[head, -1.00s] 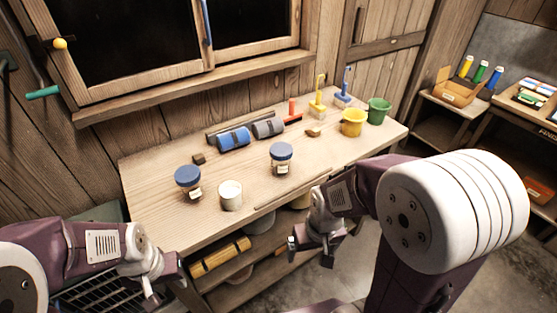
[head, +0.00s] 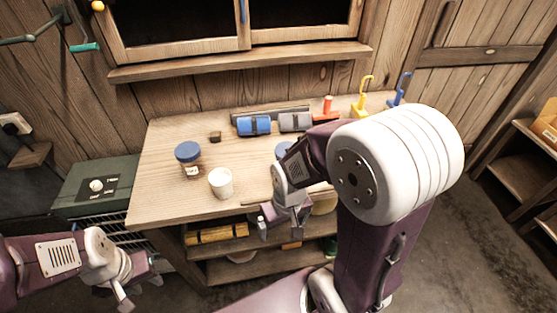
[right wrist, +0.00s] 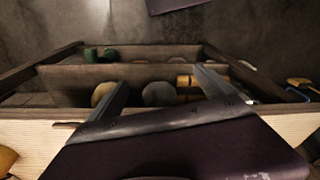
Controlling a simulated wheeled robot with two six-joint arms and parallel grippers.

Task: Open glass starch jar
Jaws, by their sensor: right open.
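A glass jar with a blue lid (head: 188,158) stands upright on the left part of the wooden workbench (head: 160,185), its lid on. A second blue-lidded jar (head: 283,149) is mostly hidden behind my right arm. I cannot tell which one holds starch. My right gripper (head: 280,230) is open and empty in front of the bench's front edge, below the top. In the right wrist view, its fingers (right wrist: 160,92) are spread wide towards the bench's lower shelves. My left gripper (head: 139,286) is low at the lower left, apart from the bench, and appears open and empty.
A white cup (head: 221,183) stands close beside the left jar. A small dark block (head: 215,137), a blue roller (head: 254,125) and a grey roller (head: 295,121) lie behind. A green box (head: 95,187) is left of the bench. The bench's left front is clear.

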